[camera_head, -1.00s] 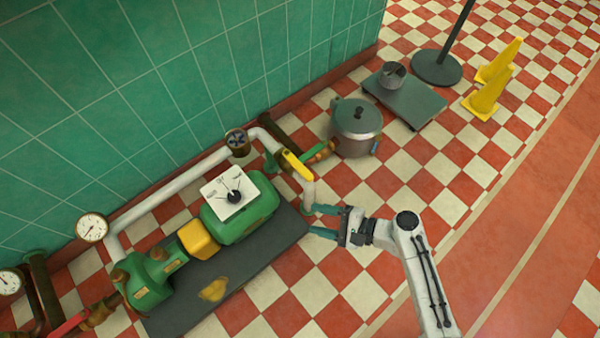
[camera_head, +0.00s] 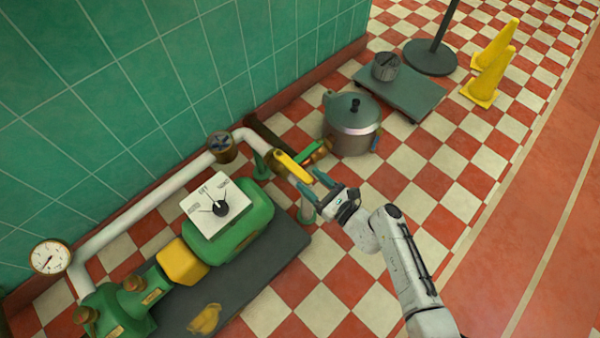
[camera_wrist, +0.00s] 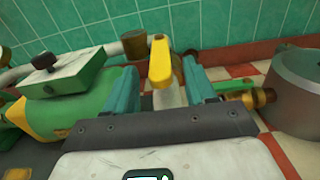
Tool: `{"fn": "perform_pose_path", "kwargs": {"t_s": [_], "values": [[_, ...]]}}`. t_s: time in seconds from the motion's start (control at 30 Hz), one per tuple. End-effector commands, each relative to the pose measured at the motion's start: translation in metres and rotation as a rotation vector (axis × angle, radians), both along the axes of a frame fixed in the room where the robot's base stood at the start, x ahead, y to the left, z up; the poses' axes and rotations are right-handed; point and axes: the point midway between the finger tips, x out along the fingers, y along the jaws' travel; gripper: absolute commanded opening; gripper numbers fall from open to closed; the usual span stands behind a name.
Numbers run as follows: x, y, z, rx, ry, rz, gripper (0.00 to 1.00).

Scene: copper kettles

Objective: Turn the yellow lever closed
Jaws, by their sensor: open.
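The yellow lever (camera_head: 292,166) sits on the pipe at the right end of the green pump (camera_head: 248,216). In the head view it slants down to the right. In the wrist view the yellow lever (camera_wrist: 160,62) stands upright between my two teal fingers. My gripper (camera_head: 313,184) is open, with its fingertips close to the lever's lower end; the wrist view also shows my gripper (camera_wrist: 160,82). I cannot tell whether either finger touches the lever. The valve body under the lever is partly hidden.
A steel pot (camera_head: 352,126) stands just right of the lever, joined by a brass fitting (camera_head: 318,152). A white pipe (camera_head: 150,206) and a dial box (camera_head: 217,204) lie to the left. A grey platform (camera_head: 405,95) and yellow cones (camera_head: 490,75) are further back. Checkered floor on the right is clear.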

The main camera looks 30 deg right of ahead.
Motion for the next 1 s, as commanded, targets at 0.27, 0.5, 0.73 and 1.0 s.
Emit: {"fn": "perform_pose_path", "kwargs": {"t_s": [0.27, 0.5, 0.73, 1.0], "values": [[0.038, 0.013, -0.002, -0.001, -0.001, 0.003, 0.55], [0.047, 0.016, 0.0, -0.001, 0.001, 0.002, 0.55], [0.046, 0.016, 0.0, -0.001, 0.001, 0.001, 0.52], [0.046, 0.016, 0.0, -0.001, 0.001, 0.001, 0.27]]}}
